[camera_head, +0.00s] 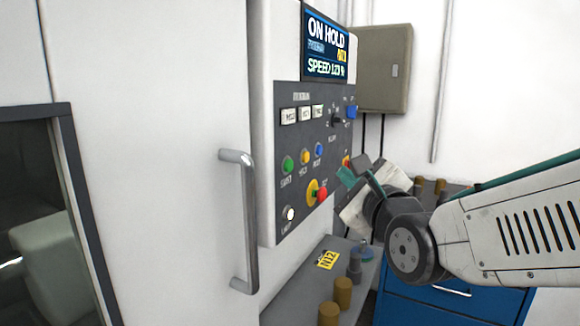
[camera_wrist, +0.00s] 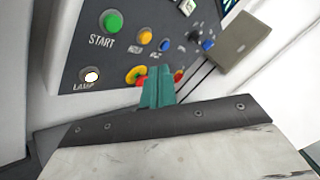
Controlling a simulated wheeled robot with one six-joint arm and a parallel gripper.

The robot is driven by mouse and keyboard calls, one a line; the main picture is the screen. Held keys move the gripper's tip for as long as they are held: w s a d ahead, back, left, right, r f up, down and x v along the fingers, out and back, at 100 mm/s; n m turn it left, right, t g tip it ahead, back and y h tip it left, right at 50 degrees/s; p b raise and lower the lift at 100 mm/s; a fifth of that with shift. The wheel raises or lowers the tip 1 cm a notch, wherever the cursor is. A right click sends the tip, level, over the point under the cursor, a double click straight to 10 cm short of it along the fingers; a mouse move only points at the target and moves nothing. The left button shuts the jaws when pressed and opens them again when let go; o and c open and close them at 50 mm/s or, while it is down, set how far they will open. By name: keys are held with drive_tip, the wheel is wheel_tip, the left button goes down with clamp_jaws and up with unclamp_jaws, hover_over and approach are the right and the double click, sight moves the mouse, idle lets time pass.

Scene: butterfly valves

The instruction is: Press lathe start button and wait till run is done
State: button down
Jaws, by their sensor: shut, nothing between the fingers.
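The lathe control panel (camera_head: 312,170) is on the right side of the white machine. Its screen (camera_head: 326,48) reads "ON HOLD" and "SPEED 123 %". The green START button (camera_head: 287,164) is at the panel's left; it also shows at the upper left in the wrist view (camera_wrist: 111,22). My gripper (camera_head: 352,176) is right of the panel, apart from the START button. In the wrist view its teal fingers (camera_wrist: 158,87) are together and empty, overlapping the red button on a yellow base (camera_wrist: 136,75). I cannot tell whether they touch the panel.
Yellow (camera_head: 304,157) and blue (camera_head: 319,149) buttons sit right of START, with a white lamp button (camera_head: 290,213) below. A long door handle (camera_head: 243,220) stands out left of the panel. A ledge (camera_head: 295,300) below holds brown cylinders. A blue cabinet (camera_head: 445,300) stands behind my arm.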

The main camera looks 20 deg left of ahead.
drive_tip(key=a, duration=0.8)
drive_tip(key=shift+w+a, duration=0.15)
drive_tip(key=shift+w, duration=0.15)
idle(1.7)
drive_tip(key=shift+a, duration=0.4)
drive_tip(key=shift+w+a, duration=0.1)
drive_tip(key=shift+a, duration=0.35)
idle(0.5)
drive_tip(key=shift+d, duration=0.85)
drive_tip(key=d, duration=0.5)
drive_tip(key=shift+s, duration=0.3)
